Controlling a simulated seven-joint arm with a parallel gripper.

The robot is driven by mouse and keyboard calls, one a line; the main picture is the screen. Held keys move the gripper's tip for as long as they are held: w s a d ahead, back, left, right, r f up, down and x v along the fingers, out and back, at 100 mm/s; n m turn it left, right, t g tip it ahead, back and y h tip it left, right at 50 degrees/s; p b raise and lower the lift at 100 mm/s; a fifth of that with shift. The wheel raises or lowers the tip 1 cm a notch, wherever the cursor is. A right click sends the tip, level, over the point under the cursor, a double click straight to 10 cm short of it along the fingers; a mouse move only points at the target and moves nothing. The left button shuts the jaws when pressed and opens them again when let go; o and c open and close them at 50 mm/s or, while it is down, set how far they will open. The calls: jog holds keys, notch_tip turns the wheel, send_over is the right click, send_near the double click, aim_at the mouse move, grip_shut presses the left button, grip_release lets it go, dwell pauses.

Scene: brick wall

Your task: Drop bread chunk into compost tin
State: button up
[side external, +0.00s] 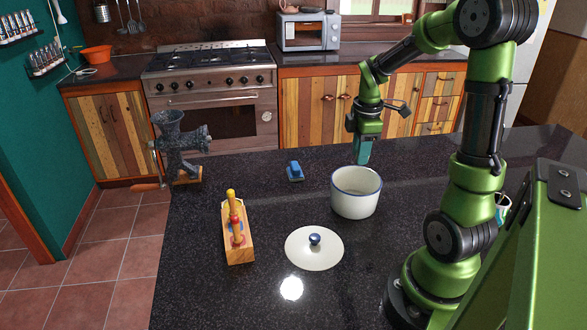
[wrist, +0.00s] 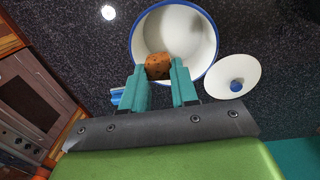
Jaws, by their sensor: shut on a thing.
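The bread chunk (wrist: 158,66) is a small brown lump between my fingertips in the wrist view. My gripper (wrist: 160,76) is shut on it. In the side view my gripper (side external: 363,152) points down behind the white tin, and the bread cannot be made out there. The compost tin (side external: 356,196) is a white round pot with a blue rim, standing open on the dark counter. It also shows in the wrist view (wrist: 205,40), where the bread overlaps its near rim and inside. The tin's lid (side external: 314,250), white with a blue knob, lies in front of it on the counter.
A wooden box with a yellow-and-red handled object (side external: 237,232) stands left of the lid. A small blue item (side external: 295,171) lies left of the tin. A metal grinder (side external: 181,146) stands at the counter's left edge. Counter between them is clear.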

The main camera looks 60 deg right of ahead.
jog(key=shift+f, duration=2.55)
jog(key=o, duration=1.1)
jog(key=r, duration=1.1)
jog(key=a+r, duration=0.1)
jog(key=r, duration=0.5)
jog(key=shift+s, duration=0.4)
